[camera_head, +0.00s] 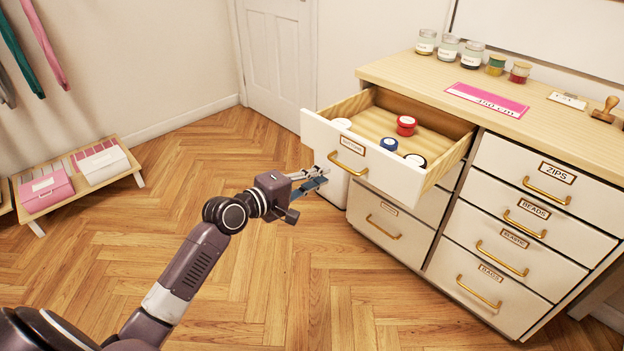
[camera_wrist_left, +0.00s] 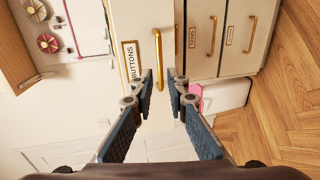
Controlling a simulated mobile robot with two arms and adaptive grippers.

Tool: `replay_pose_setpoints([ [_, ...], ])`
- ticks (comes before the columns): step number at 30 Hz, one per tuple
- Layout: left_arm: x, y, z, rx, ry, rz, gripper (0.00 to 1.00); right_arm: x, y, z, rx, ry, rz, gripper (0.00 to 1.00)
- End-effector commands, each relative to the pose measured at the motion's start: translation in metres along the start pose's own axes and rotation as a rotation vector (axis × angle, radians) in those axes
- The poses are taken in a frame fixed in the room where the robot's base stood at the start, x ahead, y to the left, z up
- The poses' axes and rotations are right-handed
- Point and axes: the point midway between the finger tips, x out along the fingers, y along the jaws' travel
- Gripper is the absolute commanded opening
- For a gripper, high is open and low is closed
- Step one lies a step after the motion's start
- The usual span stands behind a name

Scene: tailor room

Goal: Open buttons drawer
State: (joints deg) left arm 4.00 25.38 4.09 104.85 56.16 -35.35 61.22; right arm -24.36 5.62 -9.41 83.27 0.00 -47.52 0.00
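The buttons drawer (camera_head: 393,172) is pulled well out of the cabinet at its top left. Its label reads BUTTONS in the left wrist view (camera_wrist_left: 131,62). Its gold handle (camera_head: 347,167) also shows in the left wrist view (camera_wrist_left: 158,55). My left gripper (camera_head: 322,182) is just in front of and below this handle. Its fingers (camera_wrist_left: 162,80) are parted, with nothing held between them. The handle's end lies close beyond the fingertips; contact cannot be told. My right gripper is in neither view.
Inside the drawer are a red-lidded container (camera_head: 406,125) and several other round ones. Shut drawers labelled ZIPS (camera_head: 545,184) and BEADS (camera_head: 528,215) are on the right. Jars (camera_head: 448,47) stand on the cabinet top (camera_head: 400,72). The wooden floor (camera_head: 240,150) left of the drawer is clear.

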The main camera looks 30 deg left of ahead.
Motion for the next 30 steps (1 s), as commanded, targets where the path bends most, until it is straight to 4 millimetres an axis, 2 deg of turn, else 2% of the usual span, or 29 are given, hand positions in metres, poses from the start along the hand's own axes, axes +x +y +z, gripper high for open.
replay_pose_setpoints([
  [3,-0.014,-0.001,0.000,-0.002,0.000,-0.001,0.14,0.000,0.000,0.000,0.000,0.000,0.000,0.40],
  [7,-0.022,-0.001,0.000,-0.001,-0.001,-0.001,0.14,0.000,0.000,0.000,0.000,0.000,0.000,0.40],
  [24,-0.024,-0.002,0.002,0.003,-0.002,-0.004,0.14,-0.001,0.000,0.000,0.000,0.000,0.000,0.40],
  [27,-0.026,-0.016,0.015,0.053,-0.019,-0.041,0.14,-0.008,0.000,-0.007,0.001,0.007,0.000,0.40],
  [29,-0.030,-0.035,0.031,0.122,-0.042,-0.091,0.14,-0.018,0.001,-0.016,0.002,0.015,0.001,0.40],
  [30,-0.034,-0.051,0.046,0.186,-0.063,-0.135,0.14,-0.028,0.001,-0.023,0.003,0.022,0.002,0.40],
])
